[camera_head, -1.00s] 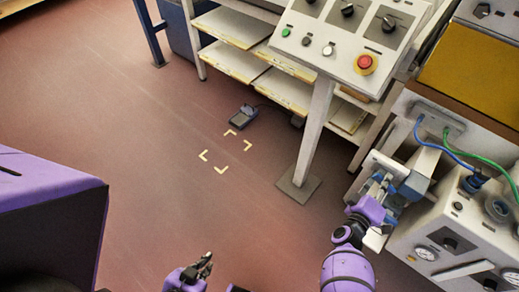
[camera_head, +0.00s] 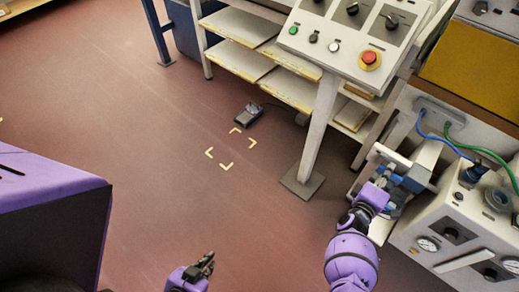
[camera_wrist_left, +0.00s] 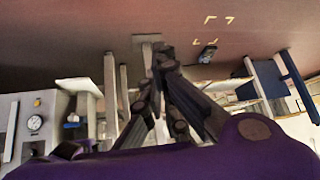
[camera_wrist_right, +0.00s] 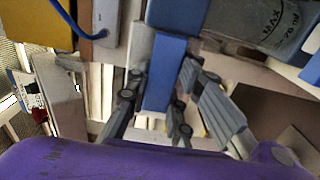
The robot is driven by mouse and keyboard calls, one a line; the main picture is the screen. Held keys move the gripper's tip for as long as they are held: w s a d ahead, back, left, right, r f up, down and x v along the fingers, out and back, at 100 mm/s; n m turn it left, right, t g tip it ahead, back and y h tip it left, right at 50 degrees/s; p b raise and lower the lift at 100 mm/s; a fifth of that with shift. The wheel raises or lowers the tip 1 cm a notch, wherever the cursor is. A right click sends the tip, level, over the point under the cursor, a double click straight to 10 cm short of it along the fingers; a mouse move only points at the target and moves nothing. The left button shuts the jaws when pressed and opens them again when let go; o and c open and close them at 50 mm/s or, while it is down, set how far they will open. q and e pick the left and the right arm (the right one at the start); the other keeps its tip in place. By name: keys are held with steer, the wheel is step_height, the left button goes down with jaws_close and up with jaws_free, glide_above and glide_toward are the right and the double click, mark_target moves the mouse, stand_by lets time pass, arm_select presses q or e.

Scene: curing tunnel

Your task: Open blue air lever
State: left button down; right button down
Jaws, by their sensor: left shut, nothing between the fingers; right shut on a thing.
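The blue lever (camera_wrist_right: 163,90) stands as a flat blue bar between the fingers of my right gripper (camera_wrist_right: 160,88) in the right wrist view. The right gripper is shut on it, with a dark finger on each side. In the head view my right gripper (camera_head: 388,182) is at the air unit on the left side of the white machine; the fingers partly hide the lever there. My left gripper (camera_head: 207,263) is shut and empty over the open floor, far from the lever. Its fingers also show in the left wrist view (camera_wrist_left: 165,65).
The white gauge box (camera_head: 455,235) with blue and green hoses (camera_head: 480,150) stands right of my right gripper. A control panel (camera_head: 350,35) on a post (camera_head: 318,135) stands behind. A foot pedal (camera_head: 248,115) lies on the floor. The floor at left centre is clear.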

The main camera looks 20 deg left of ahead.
arm_select(q)
steer(key=shift+w, duration=0.1)
arm_select(e)
steer(key=shift+a, duration=0.1)
steer(key=c, duration=1.5)
jaws_free()
steer(key=shift+s, duration=0.2)
arm_select(q)
steer(key=shift+w+d+r, duration=0.1)
steer(key=shift+w+r, duration=0.05)
steer(key=shift+w, duration=0.35)
steer(key=shift+w+d+r, duration=0.1)
steer(key=shift+w, duration=0.4)
arm_select(e)
steer(key=v, duration=1.1)
steer(key=shift+s+a, duration=0.1)
steer(key=shift+s, duration=0.2)
arm_select(q)
steer(key=shift+s, duration=0.2)
